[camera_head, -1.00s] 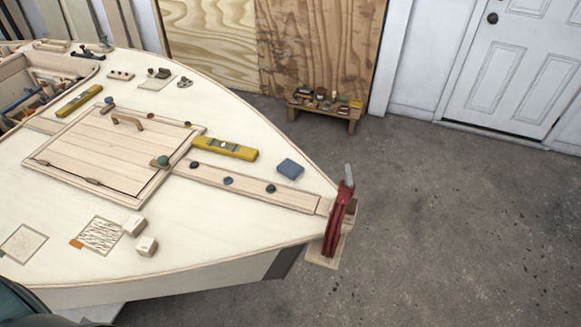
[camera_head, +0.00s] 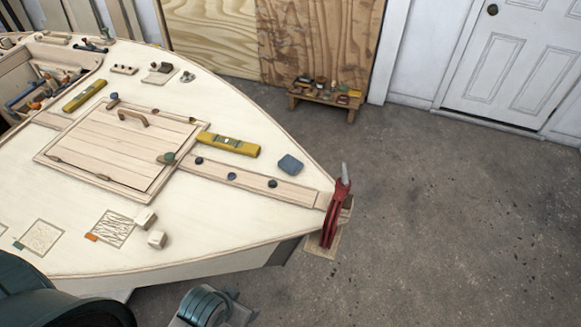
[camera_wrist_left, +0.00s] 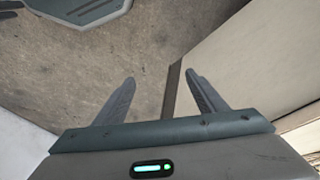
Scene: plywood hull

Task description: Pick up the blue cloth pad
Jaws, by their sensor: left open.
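The blue cloth pad (camera_head: 290,165) lies flat on the pale plywood deck (camera_head: 240,190) near the bow, to the right of a yellow level. It is not visible in the left wrist view. My left gripper (camera_wrist_left: 160,79) is open and empty in the left wrist view, with bare floor and a pale hull-like surface beyond its fingers. In the head view, my left arm shows at the bottom left, low and well apart from the pad; its fingers are not clearly visible there. My right gripper is not in view.
A yellow level (camera_head: 227,145) and a wooden strip with dark knobs (camera_head: 272,184) lie near the pad. A red clamp (camera_head: 335,215) stands up at the bow tip. Two pale blocks (camera_head: 157,239) sit at the near side. A hatch (camera_head: 120,150) fills mid-deck.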

